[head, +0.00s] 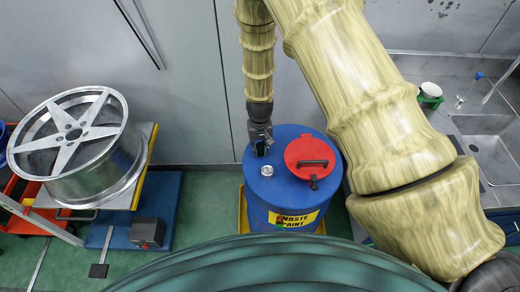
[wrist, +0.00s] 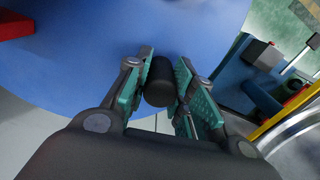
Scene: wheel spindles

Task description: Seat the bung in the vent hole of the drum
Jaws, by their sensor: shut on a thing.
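The blue drum (head: 286,187) has a red hatch lid (head: 312,154) on the right of its top and a "WASTE PAINT" label on its front. A small round silver fitting (head: 267,170) sits at the left front of the top. I cannot tell whether it is the vent hole. My gripper (head: 261,148) hangs over the back left of the drum top. In the wrist view my gripper (wrist: 160,95) is shut on the bung (wrist: 160,80), a black cylinder, with a finger on either side. The blue drum top (wrist: 110,60) lies beyond it. No open hole shows clearly.
A silver wheel (head: 75,140) rests on a stand at the left. A steel sink bench (head: 480,140) with a white-and-green cup (head: 430,92) is at the right. Green floor (head: 205,215) is clear between stand and drum. The grey wall is close behind.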

